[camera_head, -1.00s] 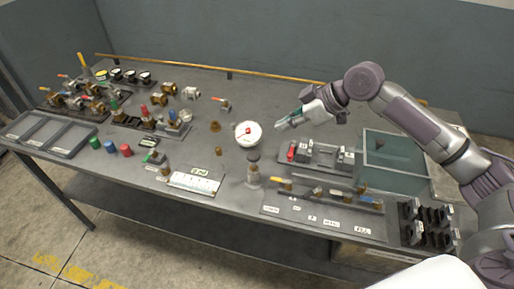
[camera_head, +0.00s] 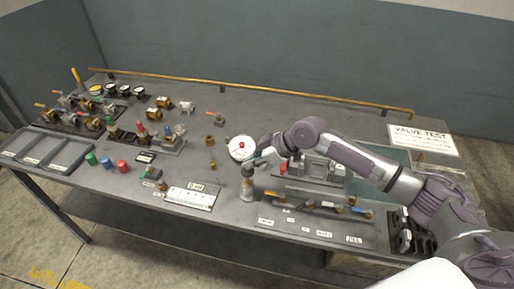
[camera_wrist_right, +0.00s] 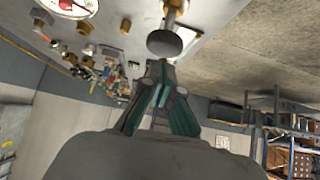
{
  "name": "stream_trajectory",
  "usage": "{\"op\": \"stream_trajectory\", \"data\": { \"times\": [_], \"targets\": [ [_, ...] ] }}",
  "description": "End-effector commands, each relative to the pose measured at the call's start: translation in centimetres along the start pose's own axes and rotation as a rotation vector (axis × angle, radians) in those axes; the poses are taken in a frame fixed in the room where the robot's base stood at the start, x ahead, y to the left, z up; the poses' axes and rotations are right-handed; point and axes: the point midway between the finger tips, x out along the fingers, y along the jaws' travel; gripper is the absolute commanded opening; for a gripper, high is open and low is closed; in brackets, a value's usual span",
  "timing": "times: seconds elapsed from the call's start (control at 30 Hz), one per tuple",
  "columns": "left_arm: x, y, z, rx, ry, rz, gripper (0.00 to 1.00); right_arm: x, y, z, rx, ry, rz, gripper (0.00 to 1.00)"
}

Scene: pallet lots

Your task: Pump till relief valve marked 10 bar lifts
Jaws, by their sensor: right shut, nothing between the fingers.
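A white round gauge (camera_head: 242,148) with a red mark stands near the table's middle. Below it a metal post with a dark round top (camera_head: 247,171) rises from a light base (camera_head: 248,191). My right gripper (camera_head: 255,164) is shut and empty, beside the gauge and close to the dark top. In the right wrist view a grey round knob (camera_wrist_right: 165,43) lies just beyond the closed fingertips (camera_wrist_right: 161,68); I cannot tell whether they touch. Part of the gauge shows there at the upper left (camera_wrist_right: 78,5). Valves with red (camera_head: 141,129) and green (camera_head: 112,126) tops stand left; their markings are unreadable. My left gripper is out of view.
A ruled white plate (camera_head: 188,198) lies left of the post. A labelled rail (camera_head: 310,228) runs along the front right. Grey trays (camera_head: 62,158) lie at the left edge. A "VALVE TEST" sign (camera_head: 424,139) stands right. The table's back middle is clear.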

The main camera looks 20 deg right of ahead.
Motion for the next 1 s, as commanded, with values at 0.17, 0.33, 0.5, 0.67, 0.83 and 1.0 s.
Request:
{"op": "stream_trajectory", "data": {
  "times": [0.17, 0.33, 0.5, 0.67, 0.83, 1.0],
  "targets": [
    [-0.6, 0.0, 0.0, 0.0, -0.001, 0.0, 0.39, 0.8, 0.0, 0.8, 0.001, 0.001, 0.0, 0.0],
    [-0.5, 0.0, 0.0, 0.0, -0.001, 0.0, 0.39, 1.0, 0.0, 1.0, 0.0, 0.002, 0.0, 0.0],
    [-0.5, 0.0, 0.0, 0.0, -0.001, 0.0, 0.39, 1.0, 0.0, 1.0, 0.0, 0.001, 0.0, 0.0],
    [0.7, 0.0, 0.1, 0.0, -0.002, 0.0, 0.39, 2.0, 0.0, 2.0, 0.0, 0.001, 0.0, 0.0],
    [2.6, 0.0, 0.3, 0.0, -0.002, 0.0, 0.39, 3.7, -0.1, 3.7, 0.001, 0.001, -0.001, 0.0],
    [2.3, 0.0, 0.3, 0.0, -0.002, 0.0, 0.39, 3.7, -0.1, 3.7, 0.001, -0.003, -0.002, 0.0]
  ]
}}
